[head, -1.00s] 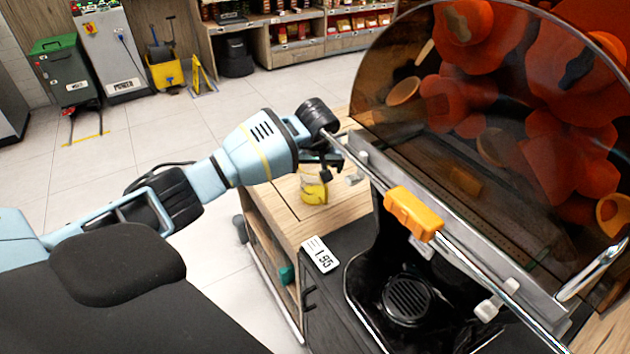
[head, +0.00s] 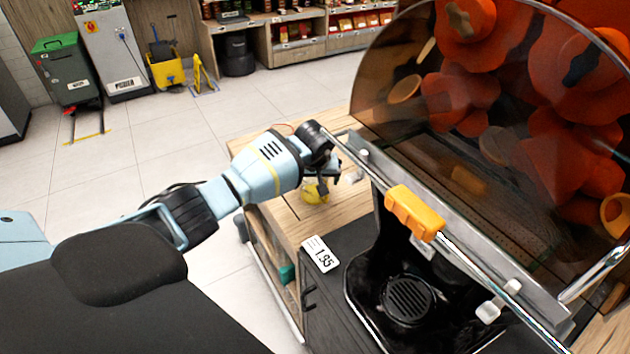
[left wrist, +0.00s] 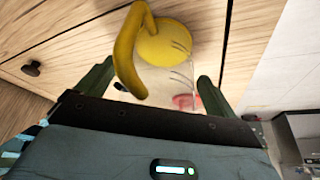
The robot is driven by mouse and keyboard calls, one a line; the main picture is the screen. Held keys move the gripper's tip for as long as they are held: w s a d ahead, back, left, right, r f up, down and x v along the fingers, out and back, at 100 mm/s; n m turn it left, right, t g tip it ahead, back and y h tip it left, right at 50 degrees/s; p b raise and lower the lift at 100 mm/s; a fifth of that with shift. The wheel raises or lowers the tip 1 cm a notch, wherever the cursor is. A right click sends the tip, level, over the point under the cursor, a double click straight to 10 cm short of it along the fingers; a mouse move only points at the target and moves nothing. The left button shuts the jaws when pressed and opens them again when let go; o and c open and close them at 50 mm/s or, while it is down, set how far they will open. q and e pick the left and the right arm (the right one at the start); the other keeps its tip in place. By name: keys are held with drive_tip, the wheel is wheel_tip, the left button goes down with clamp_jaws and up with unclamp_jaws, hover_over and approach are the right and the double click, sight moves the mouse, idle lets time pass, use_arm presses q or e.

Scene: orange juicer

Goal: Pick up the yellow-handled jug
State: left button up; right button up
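The jug has a clear body, a yellow handle and a yellow round end (left wrist: 163,42). In the head view it stands on the wooden counter (head: 316,192), partly hidden by my left gripper (head: 328,180). In the left wrist view, my left gripper (left wrist: 155,82) is open, with the jug's clear body between its two dark green fingers. The right finger is close to the body; I cannot tell whether it touches. The yellow handle (left wrist: 128,58) curves near the left finger. My right gripper is not in view.
The juicer, with its clear curved cover (head: 420,110) and orange clip (head: 414,212), stands just right of my left gripper. A price card (head: 320,254) lies on the dark surface in front. Wooden counter (head: 290,205) shows around the jug; open floor lies to the left.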

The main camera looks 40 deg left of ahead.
use_arm(q)
drive_tip(key=c, duration=1.1)
drive_tip(key=shift+o, duration=0.2)
wheel_tip(320, 180, up, 10)
drive_tip(key=shift+r, duration=0.1)
